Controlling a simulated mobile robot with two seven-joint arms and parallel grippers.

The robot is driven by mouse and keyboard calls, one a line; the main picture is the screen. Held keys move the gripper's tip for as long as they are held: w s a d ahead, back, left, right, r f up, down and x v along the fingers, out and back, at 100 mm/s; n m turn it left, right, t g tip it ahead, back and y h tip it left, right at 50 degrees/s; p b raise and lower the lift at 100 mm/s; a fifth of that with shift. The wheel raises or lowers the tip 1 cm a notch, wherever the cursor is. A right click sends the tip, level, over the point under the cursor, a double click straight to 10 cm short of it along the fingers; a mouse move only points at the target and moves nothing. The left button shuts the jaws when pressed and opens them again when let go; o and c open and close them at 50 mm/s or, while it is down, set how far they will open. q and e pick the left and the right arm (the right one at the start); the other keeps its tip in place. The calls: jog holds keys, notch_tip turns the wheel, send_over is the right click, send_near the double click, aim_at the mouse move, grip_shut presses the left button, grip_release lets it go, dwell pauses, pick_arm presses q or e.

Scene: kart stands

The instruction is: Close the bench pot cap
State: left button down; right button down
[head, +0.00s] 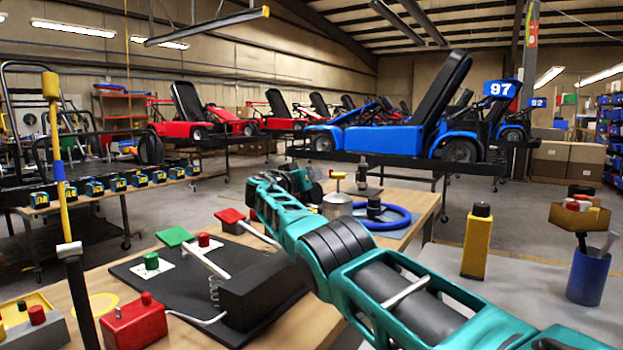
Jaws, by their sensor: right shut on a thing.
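The bench pot (338,206) is a short grey metal cylinder on the wooden bench, partly hidden by my right arm. A small pale cap (338,175) shows just above the pot; I cannot tell whether it touches the rim. My right gripper (317,186) is at the far end of the teal arm, at the pot's upper left. It is shut on the cap, though the contact itself is small and partly hidden by the arm. My left gripper is not in view.
A blue ring (388,217) lies right of the pot. A black board (150,285) with buttons and a black box is left of my arm. A yellow bottle (477,241) and blue cup (588,277) stand on the grey table. A yellow-topped pole (55,150) rises at left.

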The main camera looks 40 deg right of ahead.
jog(key=shift+f, duration=0.15)
jog(key=c, duration=1.3)
grip_release()
jog(key=shift+a, duration=0.1)
jog(key=shift+a, duration=0.6)
jog(key=v, duration=1.1)
jog(key=shift+s+a, duration=0.25)
jog(key=shift+s, duration=0.05)
